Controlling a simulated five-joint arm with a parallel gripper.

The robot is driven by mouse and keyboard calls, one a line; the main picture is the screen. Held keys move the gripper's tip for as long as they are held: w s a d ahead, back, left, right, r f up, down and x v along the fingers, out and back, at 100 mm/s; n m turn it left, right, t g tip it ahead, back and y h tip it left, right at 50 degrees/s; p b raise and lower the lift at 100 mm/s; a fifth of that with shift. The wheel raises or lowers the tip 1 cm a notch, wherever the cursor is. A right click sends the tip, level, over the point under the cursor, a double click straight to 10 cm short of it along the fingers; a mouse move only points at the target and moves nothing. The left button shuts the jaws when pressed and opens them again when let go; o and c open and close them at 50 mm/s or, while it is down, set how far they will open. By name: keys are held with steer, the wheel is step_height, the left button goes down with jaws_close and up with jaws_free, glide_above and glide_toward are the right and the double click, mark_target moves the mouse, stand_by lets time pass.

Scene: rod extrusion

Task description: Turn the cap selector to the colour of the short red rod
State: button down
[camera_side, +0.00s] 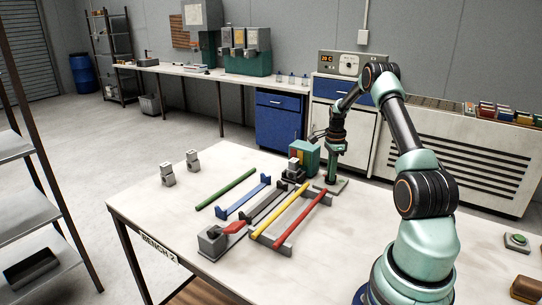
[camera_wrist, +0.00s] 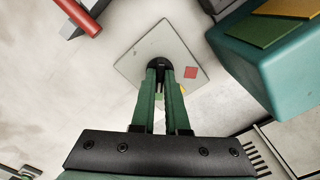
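The cap selector is a pale square plate (camera_wrist: 135,60) with a round black knob (camera_wrist: 159,63) in the wrist view. In the side view my gripper (camera_side: 333,178) is over the plate (camera_side: 320,186). The red rod (camera_side: 303,218) lies on a grey rack beside a yellow rod; its end (camera_wrist: 80,14) shows in the wrist view.
A teal box (camera_side: 308,153) with coloured panels stands close to the selector. A green rod (camera_side: 226,188), a blue piece (camera_side: 243,199) and a grey block with a red part (camera_side: 222,239) are on the bench.

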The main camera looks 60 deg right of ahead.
steer(key=shift+n, duration=0.3)
steer(key=n, duration=1.3)
steer(key=shift+r, duration=0.1)
steer(key=shift+n, duration=2.1)
steer(key=c, duration=0.9)
jaws_free()
